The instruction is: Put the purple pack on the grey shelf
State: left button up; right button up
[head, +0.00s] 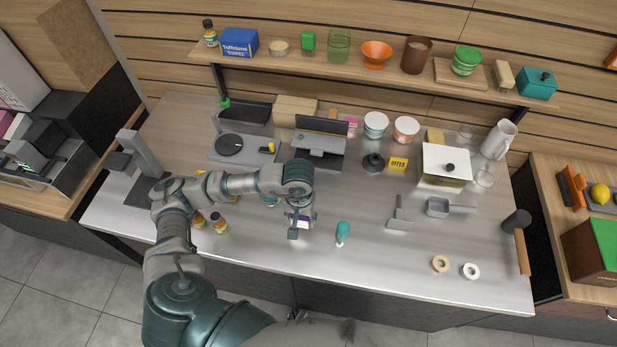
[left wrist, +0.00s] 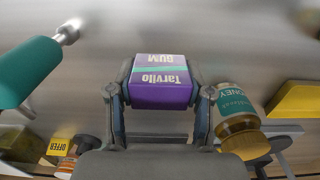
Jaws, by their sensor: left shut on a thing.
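The purple pack (left wrist: 162,90), a small box marked Tarvilo GUM, sits between the two fingers of my left gripper (left wrist: 160,100) in the left wrist view. The fingers are shut on its sides. In the head view my left gripper (head: 299,219) is over the front middle of the steel counter, with the pack (head: 304,221) partly hidden by it. I cannot tell whether the pack touches the counter. A grey stand (head: 318,148), which may be the grey shelf, is at the back of the counter, beyond the gripper. My right gripper is not in view.
A teal-handled tool (head: 343,232) lies right of the gripper. A honey jar (left wrist: 238,118) is close beside it in the left wrist view. Small bottles (head: 218,223) stand to the left. Tape rolls (head: 440,263) lie front right. The counter's front middle-right is mostly bare.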

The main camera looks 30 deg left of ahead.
pick_arm(q)
jog(key=w+a, duration=0.1)
jog(key=w, duration=0.3)
jog(key=w+a+f+p, duration=0.1)
jog(key=w+a, duration=0.1)
jog(key=w, duration=0.2)
jog(key=w+a+p, duration=0.1)
jog(key=w+a, duration=0.1)
jog(key=w, duration=0.2)
jog(key=shift+w+f, duration=0.2)
jog(key=shift+w, duration=0.05)
notch_tip(320, 180, down, 3)
jog(key=shift+r+p, duration=0.1)
jog(key=shift+p, duration=0.3)
jog(key=shift+f, duration=0.3)
jog(key=shift+f, duration=0.15)
jog(key=o, duration=1.2)
jog(key=shift+c, duration=0.2)
